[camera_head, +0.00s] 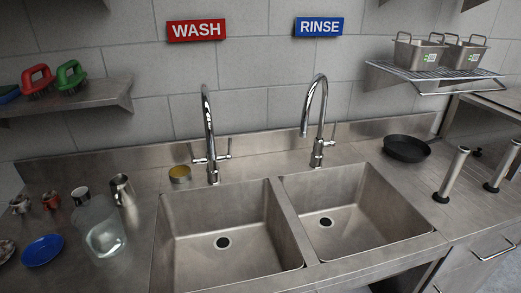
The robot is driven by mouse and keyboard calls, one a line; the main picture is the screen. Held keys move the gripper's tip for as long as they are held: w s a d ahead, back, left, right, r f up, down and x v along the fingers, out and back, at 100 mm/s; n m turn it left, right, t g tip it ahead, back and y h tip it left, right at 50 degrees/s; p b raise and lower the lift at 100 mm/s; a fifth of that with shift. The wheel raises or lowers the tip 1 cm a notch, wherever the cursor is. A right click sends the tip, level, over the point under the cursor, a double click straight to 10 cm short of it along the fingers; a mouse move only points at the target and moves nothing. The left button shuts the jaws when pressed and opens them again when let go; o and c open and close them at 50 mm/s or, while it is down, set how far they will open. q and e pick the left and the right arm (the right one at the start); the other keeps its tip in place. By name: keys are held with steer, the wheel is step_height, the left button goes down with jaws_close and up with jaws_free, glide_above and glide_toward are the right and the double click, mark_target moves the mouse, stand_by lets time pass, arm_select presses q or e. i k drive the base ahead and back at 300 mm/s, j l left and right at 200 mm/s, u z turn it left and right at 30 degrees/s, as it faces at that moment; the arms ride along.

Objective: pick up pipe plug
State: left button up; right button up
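Two silver tubes with black ends stand on the steel counter at the right; they look like pipe plugs. One pipe plug (453,172) is just right of the rinse sink. The other pipe plug (504,164) is farther right, near the picture's edge. The left sink (190,262) and right sink (375,208) are empty, each with a dark drain in its floor. Neither of my grippers is in view.
A black pan (407,148) lies behind the plugs. Two chrome faucets, the left (209,135) and the right (318,120), rise behind the sinks. A glass jug (103,238), a blue plate (42,250) and a steel pitcher (123,191) crowd the left counter.

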mark_target(512, 150)
steer(key=k+z, duration=0.15)
steer(key=z, duration=1.45)
steer(key=u, duration=0.25)
steer(key=i+l+u, duration=0.25)
steer(key=u, duration=0.15)
steer(key=i+l+u, duration=0.2)
steer(key=l+u, duration=0.2)
steer(key=l, duration=0.1)
